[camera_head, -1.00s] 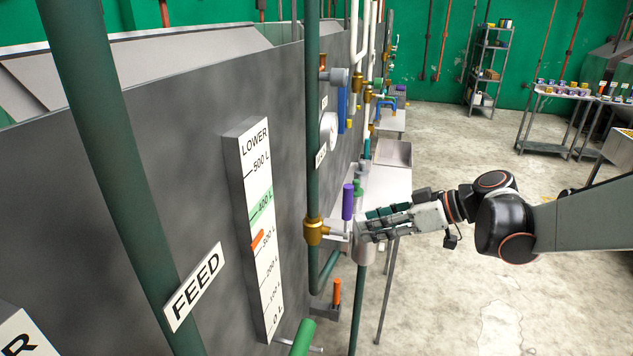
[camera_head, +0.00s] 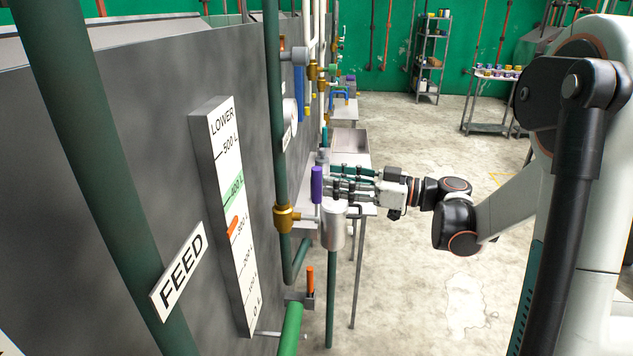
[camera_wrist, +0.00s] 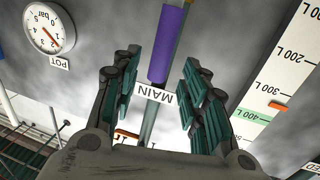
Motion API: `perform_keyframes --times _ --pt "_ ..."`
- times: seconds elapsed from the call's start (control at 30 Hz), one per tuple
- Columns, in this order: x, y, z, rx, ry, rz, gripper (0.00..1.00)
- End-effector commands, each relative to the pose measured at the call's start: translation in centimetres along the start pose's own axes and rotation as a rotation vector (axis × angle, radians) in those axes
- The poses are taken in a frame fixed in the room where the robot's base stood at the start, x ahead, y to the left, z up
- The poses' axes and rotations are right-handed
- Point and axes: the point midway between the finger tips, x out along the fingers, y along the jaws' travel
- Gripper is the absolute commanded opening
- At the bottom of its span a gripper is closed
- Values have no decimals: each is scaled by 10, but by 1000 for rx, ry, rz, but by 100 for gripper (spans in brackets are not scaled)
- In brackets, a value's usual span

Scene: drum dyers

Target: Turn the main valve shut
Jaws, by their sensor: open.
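The main valve has an upright purple handle (camera_head: 317,185) beside a brass body (camera_head: 286,217) on a dark green pipe. In the wrist view the purple handle (camera_wrist: 168,42) stands above a white plate reading MAIN (camera_wrist: 157,94). My gripper (camera_head: 332,182) is at the handle's height, just to its right in the head view. In the wrist view my gripper (camera_wrist: 160,58) is open, with the handle in the gap between its two finger sets. I cannot tell whether the fingers touch it. The brass body is not clearly visible in the wrist view.
A grey cylinder (camera_head: 333,227) on a post stands just below my gripper. The level gauge (camera_head: 233,215) with an orange pointer and the FEED pipe (camera_head: 85,150) are to the left. An orange handle (camera_head: 310,281) is lower down. Open floor (camera_head: 420,290) lies to the right.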

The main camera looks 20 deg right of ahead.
Motion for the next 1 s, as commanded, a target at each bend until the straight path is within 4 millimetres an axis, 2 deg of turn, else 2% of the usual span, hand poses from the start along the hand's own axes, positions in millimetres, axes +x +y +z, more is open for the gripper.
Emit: perform_keyframes --times 0.1,0.3,0.7,0.73,0.9,1.0 --pt "22 -1 2 0 0 -3 40" --pt "45 0 1 0 0 -1 40" --pt "53 0 0 0 -1 1 40" --pt "53 0 0 0 -1 1 38" --pt "53 0 0 0 -1 1 0" --pt "53 0 0 0 -1 1 0"
